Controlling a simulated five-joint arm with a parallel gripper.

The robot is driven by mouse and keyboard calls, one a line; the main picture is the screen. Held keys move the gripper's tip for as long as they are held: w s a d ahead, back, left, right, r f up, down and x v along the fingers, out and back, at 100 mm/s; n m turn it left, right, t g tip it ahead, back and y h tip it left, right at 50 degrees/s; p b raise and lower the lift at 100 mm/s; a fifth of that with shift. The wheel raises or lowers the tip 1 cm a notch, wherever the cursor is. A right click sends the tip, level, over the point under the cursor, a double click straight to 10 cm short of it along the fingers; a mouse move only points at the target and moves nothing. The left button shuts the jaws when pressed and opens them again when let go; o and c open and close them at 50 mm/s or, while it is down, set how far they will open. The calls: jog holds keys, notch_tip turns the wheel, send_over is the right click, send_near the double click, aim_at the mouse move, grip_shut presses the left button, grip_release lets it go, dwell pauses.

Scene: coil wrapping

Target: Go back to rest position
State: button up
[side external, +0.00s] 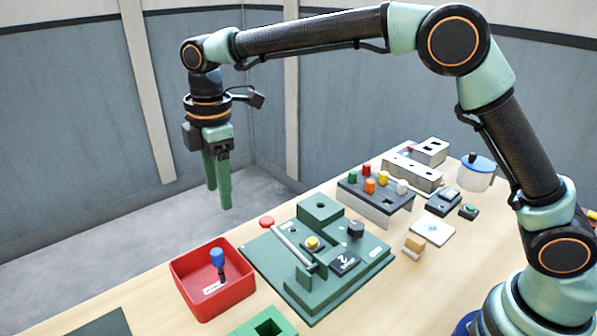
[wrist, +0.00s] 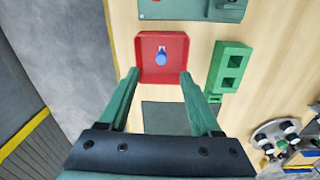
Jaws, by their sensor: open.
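My gripper (side external: 218,190) hangs pointing down, high above the far edge of the table, behind and above the red tray. Its two green fingers are apart with nothing between them. In the wrist view my gripper (wrist: 157,78) is open, its fingers reaching toward the red tray. The red tray (side external: 190,300) holds a blue-topped peg (side external: 218,258) that stands upright, well below and apart from the fingers. The blue top also shows in the wrist view (wrist: 161,58).
A green base plate with a lever (side external: 292,246) lies right of the tray. Beyond it stand a rack with coloured knobs (side external: 375,190), grey blocks (side external: 412,172) and a blue-lidded pot (side external: 475,175). A green two-hole block (wrist: 231,68) sits beside the tray. The air around my gripper is clear.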

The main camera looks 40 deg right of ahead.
jog(key=s+d+r+m+t, duration=0.1)
jog(key=s+d+r+m, duration=0.3)
jog(key=d, duration=0.4)
jog(key=s+d+m+t, duration=0.4)
jog(key=s+d+m, duration=0.9)
jog(key=d, duration=0.2)
jog(key=shift+s, duration=0.35)
